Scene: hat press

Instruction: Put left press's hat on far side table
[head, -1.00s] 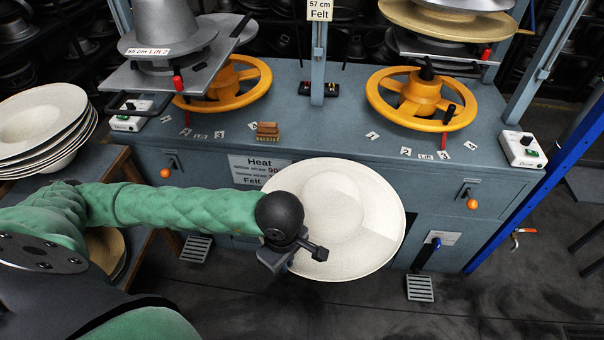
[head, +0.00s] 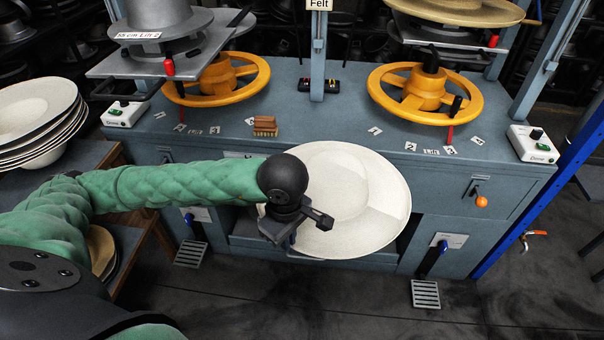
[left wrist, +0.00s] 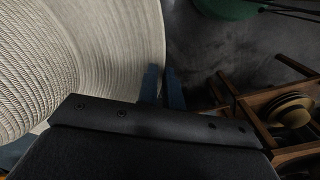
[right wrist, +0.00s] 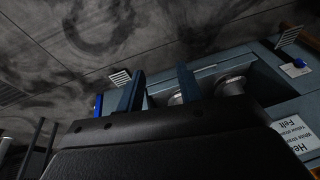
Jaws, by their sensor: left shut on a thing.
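My left gripper (head: 296,222) is shut on the brim of a wide off-white hat (head: 355,195), holding it in front of the press bench. The hat's woven surface fills the left of the left wrist view (left wrist: 70,60), beside the two blue fingers (left wrist: 162,88). The left press (head: 165,25) is a grey mould on a plate above a yellow handwheel. A wooden side table (head: 95,165) at the left bears a stack of off-white hats (head: 38,118). My right gripper (right wrist: 160,88) shows only in its wrist view, fingers apart and empty.
The grey bench (head: 340,110) carries both presses, with a tan hat (head: 460,8) on the right one. White control boxes (head: 125,113) and a brown brush (head: 265,125) sit on it. A blue post (head: 560,175) stands at the right. The floor (head: 330,300) in front is clear.

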